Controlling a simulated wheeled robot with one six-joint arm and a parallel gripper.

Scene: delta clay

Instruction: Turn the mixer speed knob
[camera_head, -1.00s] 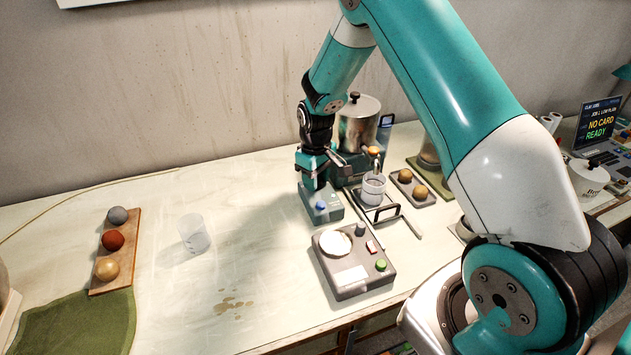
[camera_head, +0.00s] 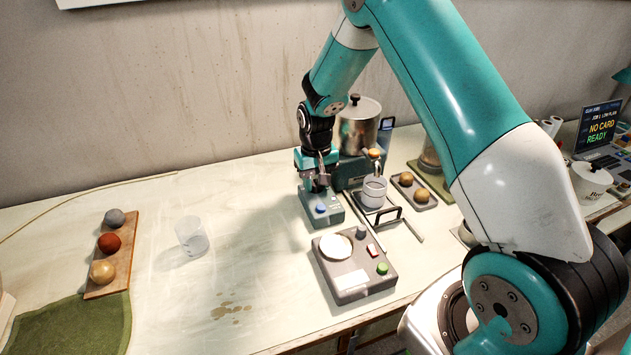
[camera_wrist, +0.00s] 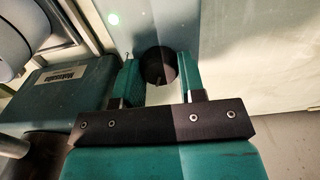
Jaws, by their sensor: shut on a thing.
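The mixer speed knob (camera_wrist: 157,66) is a dark round knob on a teal control box, seen in the wrist view between my two fingers. My gripper (camera_wrist: 158,75) points down over it and is shut on it, one teal finger on each side. In the head view my gripper (camera_head: 318,186) sits at the back of the small teal control box (camera_head: 334,216), and hides the knob there. A blue button (camera_head: 320,209) shows on the front of the box. The mixer, a steel pot (camera_head: 357,130) on a teal base, stands just behind and to the right.
A white cup (camera_head: 373,192) stands under the mixer's spout. A grey scale (camera_head: 360,278) with a white plate lies in front. A clear beaker (camera_head: 191,236) and a wooden board (camera_head: 121,270) with clay balls lie left. The table between is clear.

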